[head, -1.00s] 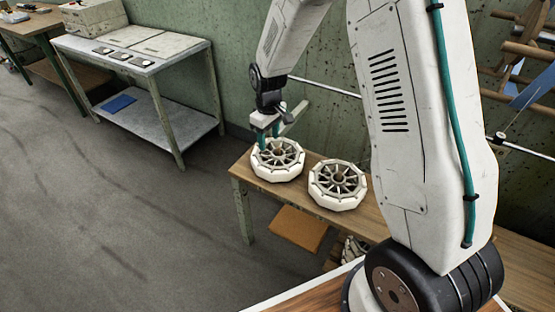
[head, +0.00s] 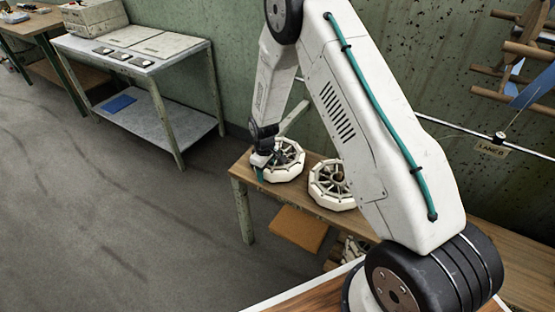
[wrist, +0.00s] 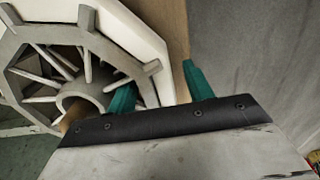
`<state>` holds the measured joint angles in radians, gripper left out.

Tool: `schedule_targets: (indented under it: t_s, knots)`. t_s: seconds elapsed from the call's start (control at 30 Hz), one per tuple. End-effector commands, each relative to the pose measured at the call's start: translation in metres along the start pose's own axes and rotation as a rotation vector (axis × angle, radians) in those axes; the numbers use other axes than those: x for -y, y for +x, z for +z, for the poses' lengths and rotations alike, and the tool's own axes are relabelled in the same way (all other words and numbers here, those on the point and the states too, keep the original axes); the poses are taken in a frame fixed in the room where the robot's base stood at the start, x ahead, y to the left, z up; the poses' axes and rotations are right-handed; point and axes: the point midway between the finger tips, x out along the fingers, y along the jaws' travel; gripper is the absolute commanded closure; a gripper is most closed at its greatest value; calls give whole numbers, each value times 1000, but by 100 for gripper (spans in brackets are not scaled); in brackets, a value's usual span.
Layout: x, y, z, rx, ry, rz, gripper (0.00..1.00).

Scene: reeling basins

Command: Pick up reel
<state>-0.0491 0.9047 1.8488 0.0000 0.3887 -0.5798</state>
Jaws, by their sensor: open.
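Two white, spoked, many-sided reels lie flat on a wooden bench. The left reel (head: 288,163) is partly covered by my gripper (head: 263,172), which is down at its left rim. The other reel (head: 330,188) is just to the right, partly behind my arm. In the wrist view my gripper (wrist: 158,90) is open, with its teal fingers apart. One finger is over the spoked inside of the left reel (wrist: 85,50), and the other is outside its rim, so the rim wall lies between them. I cannot tell whether either finger touches it.
The wooden bench (head: 420,222) stands along the green wall, with an orange-brown board (head: 299,229) below it. A metal table (head: 165,60) with boxes stands at the back left. A wooden rack (head: 520,60) is at the upper right. The floor on the left is clear.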

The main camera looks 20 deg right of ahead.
Motion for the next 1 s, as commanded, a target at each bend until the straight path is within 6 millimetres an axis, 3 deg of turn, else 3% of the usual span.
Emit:
schedule_targets:
  t_s: [0.23,0.4,0.43,0.77,1.0]
  knots:
    - [0,2,0,0,1,0,49]
    - [0,2,0,0,1,0,96]
    - [0,2,0,0,1,0,100]
    - [-1,-1,0,-2,1,1,100]
    - [-1,-24,-1,-4,1,3,100]
